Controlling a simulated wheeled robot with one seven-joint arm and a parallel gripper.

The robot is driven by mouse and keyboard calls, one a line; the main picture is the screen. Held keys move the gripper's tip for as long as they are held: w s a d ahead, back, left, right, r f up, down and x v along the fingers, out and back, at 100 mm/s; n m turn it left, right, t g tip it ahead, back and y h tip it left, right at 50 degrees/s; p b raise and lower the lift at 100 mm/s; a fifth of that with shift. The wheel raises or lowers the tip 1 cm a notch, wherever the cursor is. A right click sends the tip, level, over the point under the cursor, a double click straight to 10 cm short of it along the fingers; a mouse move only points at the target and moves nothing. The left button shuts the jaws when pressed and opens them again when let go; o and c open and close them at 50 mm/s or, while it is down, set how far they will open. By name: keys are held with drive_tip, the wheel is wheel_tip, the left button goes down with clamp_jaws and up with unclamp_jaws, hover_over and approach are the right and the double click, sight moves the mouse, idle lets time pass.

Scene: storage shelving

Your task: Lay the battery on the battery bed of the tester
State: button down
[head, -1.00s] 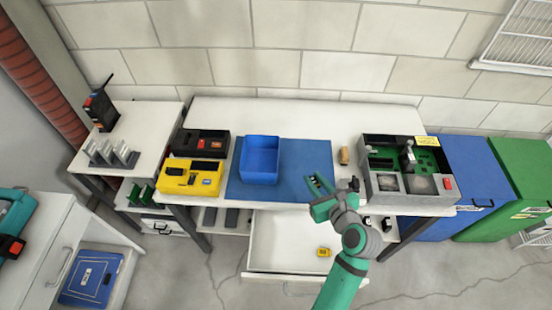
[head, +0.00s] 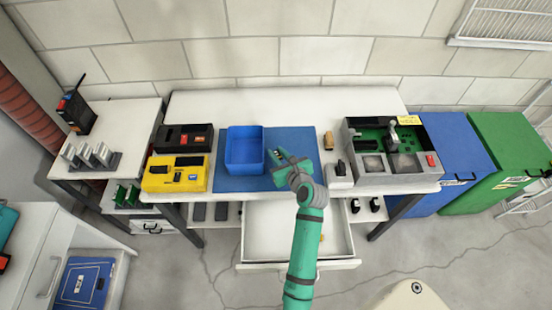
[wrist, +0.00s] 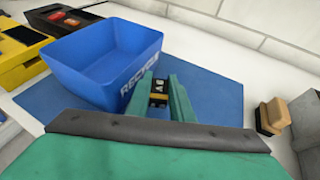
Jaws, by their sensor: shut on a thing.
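My gripper (head: 276,157) is above the blue mat, just right of the blue bin. In the wrist view my gripper (wrist: 159,95) is shut on a small black piece with a yellow band and white marks, apparently the battery (wrist: 158,88). Much of it is hidden between the fingers. A yellow device (head: 176,174) with a dark recessed top stands at the bench's left; it looks like the tester. Its corner also shows in the wrist view (wrist: 18,52). I cannot make out its battery bed clearly.
The blue bin (head: 244,168), marked RECYCLE, stands on the mat (head: 308,150) between gripper and yellow device. A black device (head: 184,138) sits behind the yellow one. A grey open-topped unit (head: 400,175) is at right. The drawer (head: 265,250) below is open, with a small orange thing inside.

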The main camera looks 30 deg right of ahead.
drive_tip(key=shift+w+f, duration=0.3)
drive_tip(key=shift+f, duration=0.05)
drive_tip(key=shift+w+f, duration=0.1)
drive_tip(key=shift+f, duration=1.5)
drive_tip(key=shift+f, duration=0.1)
drive_tip(key=c, duration=1.8)
unclamp_jaws()
drive_tip(key=shift+c, duration=0.2)
